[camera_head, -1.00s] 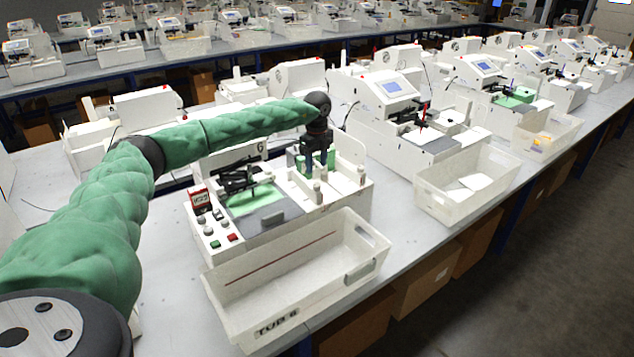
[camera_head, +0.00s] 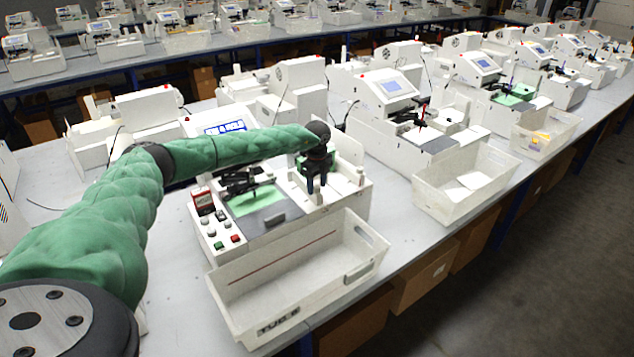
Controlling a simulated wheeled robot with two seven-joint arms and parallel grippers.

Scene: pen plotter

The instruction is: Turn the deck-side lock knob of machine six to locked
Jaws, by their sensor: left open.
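Machine six (camera_head: 262,232) is the white plotter nearest me, with TUB 6 (camera_head: 300,283) in front of it. Its deck carries a green sheet (camera_head: 250,201) and a grey plate. My left arm reaches in from the left, and my left gripper (camera_head: 317,189) points down at the right part of the deck. Its dark fingers are open, close above or around a small upright post at the deck's front edge. The fingers largely hide that post, so I cannot tell whether they touch it. Another small pale post (camera_head: 360,176) stands farther right. The lock knob's setting is not readable. My right gripper is out of view.
A red display (camera_head: 203,200) and several coloured buttons (camera_head: 222,236) sit at the machine's left front. My forearm passes over its rear left part. Another plotter (camera_head: 395,115) and an empty-looking white tub (camera_head: 465,185) stand to the right.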

